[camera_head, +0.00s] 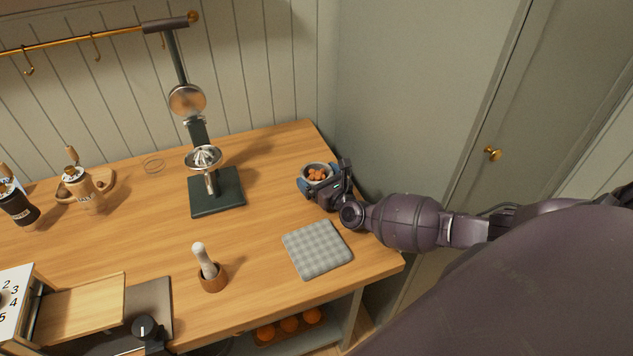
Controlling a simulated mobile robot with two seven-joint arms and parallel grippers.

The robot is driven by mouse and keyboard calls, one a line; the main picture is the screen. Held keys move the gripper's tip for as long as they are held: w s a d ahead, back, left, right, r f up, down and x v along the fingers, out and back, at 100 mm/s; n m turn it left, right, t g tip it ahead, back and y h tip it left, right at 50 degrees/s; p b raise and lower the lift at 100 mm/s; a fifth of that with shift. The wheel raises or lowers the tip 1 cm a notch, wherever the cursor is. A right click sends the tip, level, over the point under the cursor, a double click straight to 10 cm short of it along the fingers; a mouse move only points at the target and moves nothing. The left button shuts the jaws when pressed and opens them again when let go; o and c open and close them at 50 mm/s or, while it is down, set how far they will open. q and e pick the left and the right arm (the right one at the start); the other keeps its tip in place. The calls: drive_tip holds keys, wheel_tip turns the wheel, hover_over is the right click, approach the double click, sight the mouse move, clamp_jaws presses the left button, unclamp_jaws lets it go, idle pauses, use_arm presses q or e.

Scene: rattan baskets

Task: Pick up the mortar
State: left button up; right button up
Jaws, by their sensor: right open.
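A small brown cup with a pale pestle-like stick leaning in it, which looks like the mortar (213,281), stands near the front edge of the wooden table. My right gripper (319,184) is at the table's right end, well behind and to the right of this cup. It is open, with its jaws at a small grey bowl (317,166) holding orange-brown pieces. I cannot tell whether the jaws touch the bowl. My left gripper is not in view.
A grey checked cloth (317,249) lies on the wooden table (265,213) between the cup and my right arm. A dark-based citrus press (217,193) stands behind. Jars (83,189) are at the left. Orange fruits (289,324) sit on a shelf below.

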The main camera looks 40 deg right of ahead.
drive_tip(key=c, duration=0.8)
drive_tip(key=shift+c, duration=1)
drive_tip(key=shift+r, duration=0.15)
